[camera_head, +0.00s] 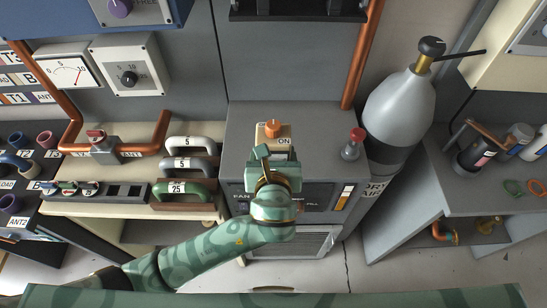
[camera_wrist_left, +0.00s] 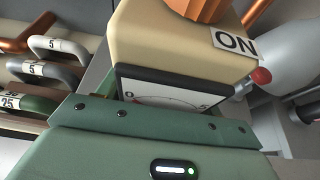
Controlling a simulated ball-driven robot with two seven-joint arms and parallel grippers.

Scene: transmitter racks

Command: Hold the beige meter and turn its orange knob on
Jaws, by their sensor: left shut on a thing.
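The beige meter (camera_head: 263,138) stands on the grey cabinet top in the head view, with an orange knob (camera_head: 272,127) on its upper face and an ON label (camera_head: 284,141) beside the knob. My left gripper (camera_head: 273,158) is at the meter's near side, shut on it. In the left wrist view, the beige meter (camera_wrist_left: 165,45) fills the upper middle, its white dial partly hidden behind my green gripper (camera_wrist_left: 155,120). The orange knob (camera_wrist_left: 202,8) is cut off by the top edge there. I cannot tell which way the knob points. My right gripper is not in view.
The grey cabinet (camera_head: 240,125) has a red-topped fitting (camera_head: 354,142) at its right. A grey gas cylinder (camera_head: 400,107) stands further right. Several handled weights (camera_head: 190,143) and copper pipes (camera_head: 163,130) are to the left. Some bare cabinet top lies around the meter.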

